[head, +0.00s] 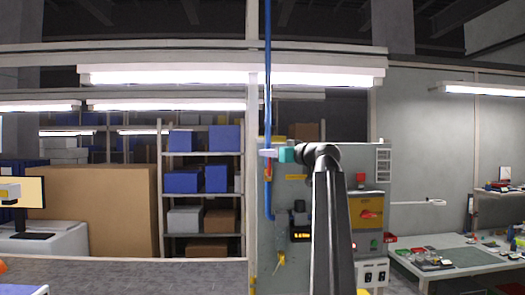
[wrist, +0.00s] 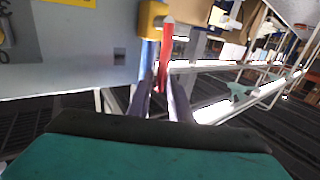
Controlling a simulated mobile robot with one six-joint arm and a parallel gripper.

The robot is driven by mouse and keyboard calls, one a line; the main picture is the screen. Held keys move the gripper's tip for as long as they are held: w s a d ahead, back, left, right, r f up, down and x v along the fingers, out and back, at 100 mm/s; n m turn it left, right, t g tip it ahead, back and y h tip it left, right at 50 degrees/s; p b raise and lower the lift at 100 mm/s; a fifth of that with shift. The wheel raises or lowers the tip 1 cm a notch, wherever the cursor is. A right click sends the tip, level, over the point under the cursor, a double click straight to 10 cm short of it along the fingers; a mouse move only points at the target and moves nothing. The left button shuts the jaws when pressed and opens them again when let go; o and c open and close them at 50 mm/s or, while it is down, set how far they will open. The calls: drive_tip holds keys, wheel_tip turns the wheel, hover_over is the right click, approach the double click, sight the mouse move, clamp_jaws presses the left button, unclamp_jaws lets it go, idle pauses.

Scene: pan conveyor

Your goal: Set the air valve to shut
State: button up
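The air valve has a yellow body (wrist: 152,20) and a red lever (wrist: 166,45), seen at the top of the wrist view. The lever lies alongside the blue pipe (wrist: 147,55), close to in line with it. In the head view the blue pipe (head: 267,80) drops from the ceiling, and a bit of red lever (head: 268,171) shows beside it. My gripper (wrist: 160,82) has its two dark fingers on either side of the lever's end. The frames do not show whether they press on it. In the head view my gripper (head: 268,153) points left, at the pipe.
The grey panel (head: 290,190) stands behind the valve, with a small display (head: 300,234) and a yellow box (head: 367,211) on it. A conveyor surface (head: 130,272) runs across the lower left. A workbench (head: 455,258) with small items stands at right.

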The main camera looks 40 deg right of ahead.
drive_tip(key=shift+w+d+p, duration=0.2)
drive_tip(key=shift+w+p, duration=0.35)
drive_tip(key=shift+w, duration=1.6)
clamp_jaws()
